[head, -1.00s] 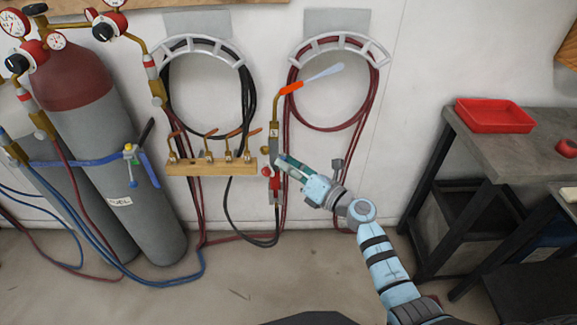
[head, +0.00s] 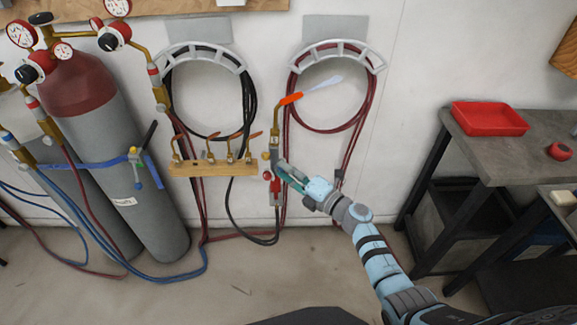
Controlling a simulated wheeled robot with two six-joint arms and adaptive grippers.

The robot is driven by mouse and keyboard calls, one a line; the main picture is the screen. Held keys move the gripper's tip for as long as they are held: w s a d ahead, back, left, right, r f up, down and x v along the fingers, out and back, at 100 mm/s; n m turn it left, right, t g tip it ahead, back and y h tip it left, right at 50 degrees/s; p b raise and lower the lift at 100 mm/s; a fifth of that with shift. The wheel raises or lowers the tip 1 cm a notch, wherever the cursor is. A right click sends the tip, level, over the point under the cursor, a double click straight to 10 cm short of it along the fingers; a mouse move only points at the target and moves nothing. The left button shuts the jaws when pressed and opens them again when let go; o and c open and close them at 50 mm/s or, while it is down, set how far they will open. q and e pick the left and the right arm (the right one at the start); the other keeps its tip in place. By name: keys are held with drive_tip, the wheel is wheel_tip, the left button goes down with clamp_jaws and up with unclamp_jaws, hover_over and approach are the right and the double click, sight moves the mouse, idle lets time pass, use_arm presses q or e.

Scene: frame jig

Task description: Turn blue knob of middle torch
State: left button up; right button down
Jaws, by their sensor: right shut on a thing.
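The torch (head: 275,146) hangs upright in the middle of the head view, beside the wooden rack. Its brass neck bends up to an orange tip (head: 291,99) with a pale, pointed shape beyond it. A red knob (head: 267,175) sits on its lower left side, above a red fitting (head: 276,190). My right gripper (head: 281,168) reaches in from the lower right and is shut at the torch's right side, opposite the red knob. The blue knob is hidden at the fingertips. My left gripper is out of view.
A wooden rack (head: 186,170) with several brass nozzles is left of the torch. Hoses hang on two wall holders (head: 337,52). Gas cylinders (head: 128,160) stand left. A grey table (head: 505,150) with a red tray (head: 488,118) stands right. The floor in front is clear.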

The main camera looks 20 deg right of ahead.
drive_tip(key=shift+m+p, duration=0.75)
drive_tip(key=shift+m, duration=0.75)
drive_tip(key=c, duration=1.4)
unclamp_jaws()
drive_tip(key=v, duration=1.2)
